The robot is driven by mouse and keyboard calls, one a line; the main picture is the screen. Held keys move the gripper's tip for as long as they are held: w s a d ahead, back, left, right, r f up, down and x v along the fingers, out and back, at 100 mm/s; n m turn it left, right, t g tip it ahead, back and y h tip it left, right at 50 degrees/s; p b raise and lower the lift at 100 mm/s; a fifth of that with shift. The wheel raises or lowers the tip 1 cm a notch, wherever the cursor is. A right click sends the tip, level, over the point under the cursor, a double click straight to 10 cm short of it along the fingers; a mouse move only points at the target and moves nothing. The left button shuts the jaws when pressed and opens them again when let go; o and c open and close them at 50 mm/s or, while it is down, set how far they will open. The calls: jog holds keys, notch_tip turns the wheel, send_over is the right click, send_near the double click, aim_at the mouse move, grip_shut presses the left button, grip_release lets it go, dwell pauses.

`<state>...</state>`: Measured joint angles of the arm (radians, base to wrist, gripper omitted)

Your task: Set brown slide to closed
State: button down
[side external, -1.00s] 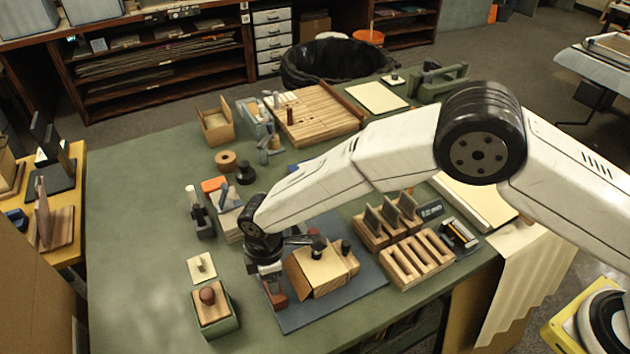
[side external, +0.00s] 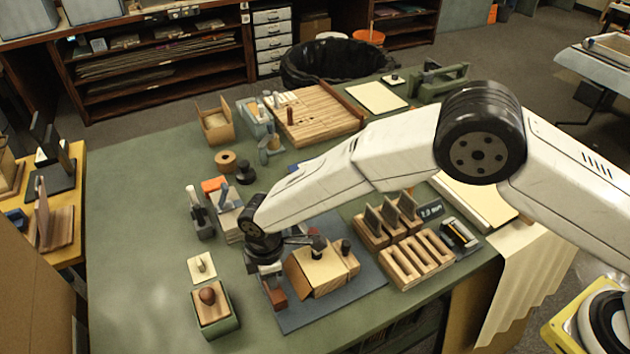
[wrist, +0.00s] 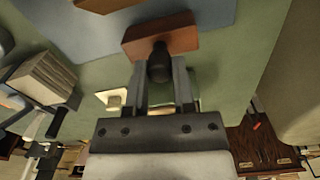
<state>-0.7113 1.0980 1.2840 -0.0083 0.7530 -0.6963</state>
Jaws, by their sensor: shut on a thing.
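The brown slide is a reddish-brown block (side external: 276,299) at the left edge of the blue-grey mat (side external: 300,318). In the wrist view the brown slide (wrist: 178,38) lies across the top middle, with a dark round knob (wrist: 160,66) on its near side. My gripper (wrist: 160,82) is shut on that knob, one finger at each side of it. In the side view my gripper (side external: 270,281) points down at the brown block and partly hides it. A wooden box with a pale sloping face (side external: 316,272) stands just right of it on the mat.
A green box with a brown knob on its wooden lid (side external: 213,312) stands left of the mat, with a small pale knobbed plate (side external: 201,267) behind it. Wooden slotted racks (side external: 414,262) stand to the right. The green table front left is clear.

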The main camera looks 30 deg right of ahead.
dwell(0.9)
jog(key=shift+d, duration=2.35)
jog(key=shift+c, duration=2.2)
grip_release()
notch_tip(320, 180, up, 8)
